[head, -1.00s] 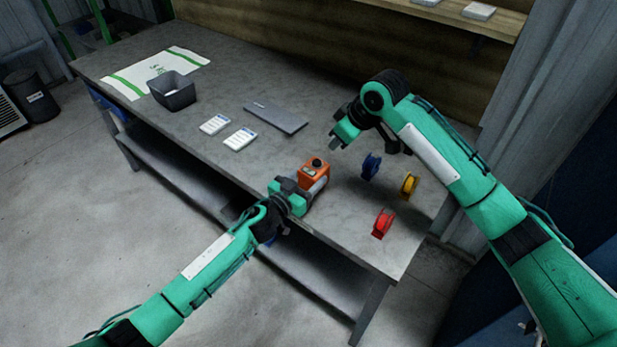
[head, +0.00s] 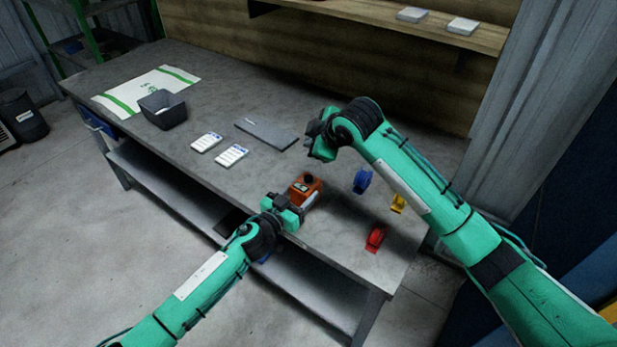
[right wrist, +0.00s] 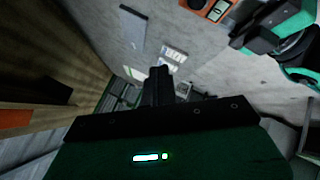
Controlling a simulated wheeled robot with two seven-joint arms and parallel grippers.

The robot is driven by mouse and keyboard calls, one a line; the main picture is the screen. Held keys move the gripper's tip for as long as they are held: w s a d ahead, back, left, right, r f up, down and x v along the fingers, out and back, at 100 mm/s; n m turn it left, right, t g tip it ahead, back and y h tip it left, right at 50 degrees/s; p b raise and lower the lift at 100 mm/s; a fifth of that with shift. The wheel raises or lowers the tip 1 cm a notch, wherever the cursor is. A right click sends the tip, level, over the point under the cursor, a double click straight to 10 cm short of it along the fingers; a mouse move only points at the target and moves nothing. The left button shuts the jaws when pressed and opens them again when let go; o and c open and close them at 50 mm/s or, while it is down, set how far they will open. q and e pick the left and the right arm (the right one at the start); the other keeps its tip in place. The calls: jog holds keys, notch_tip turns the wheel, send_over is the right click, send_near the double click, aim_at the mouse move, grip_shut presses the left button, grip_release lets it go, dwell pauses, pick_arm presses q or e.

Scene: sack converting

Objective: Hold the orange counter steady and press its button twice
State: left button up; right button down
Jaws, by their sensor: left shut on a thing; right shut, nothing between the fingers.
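The orange counter (head: 305,187) stands near the table's front edge, with a dark round button (head: 308,179) on top. My left gripper (head: 292,205) is shut on the counter from its front left side. The counter also shows at the top of the right wrist view (right wrist: 211,8), partly cut off, with my left gripper (right wrist: 262,36) beside it. My right gripper (head: 314,140) is raised over the table behind the counter, apart from it. In the right wrist view its dark fingers (right wrist: 158,84) are shut and empty.
Blue (head: 362,180), yellow (head: 398,203) and red (head: 375,238) reels stand right of the counter. A grey flat slab (head: 266,133), two white cards (head: 231,156), a dark bin (head: 163,112) and a white-green sack (head: 146,90) lie left and behind. The grey table (head: 215,185) is clear between them.

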aim_at(312, 180)
jog(key=shift+f, duration=0.1)
jog(key=shift+f, duration=4.3)
jog(key=shift+f, duration=0.1)
jog(key=shift+f, duration=0.3)
jog(key=shift+f, duration=0.6)
jog(key=shift+r, duration=0.95)
jog(key=shift+r, duration=0.1)
jog(key=shift+r, duration=2.45)
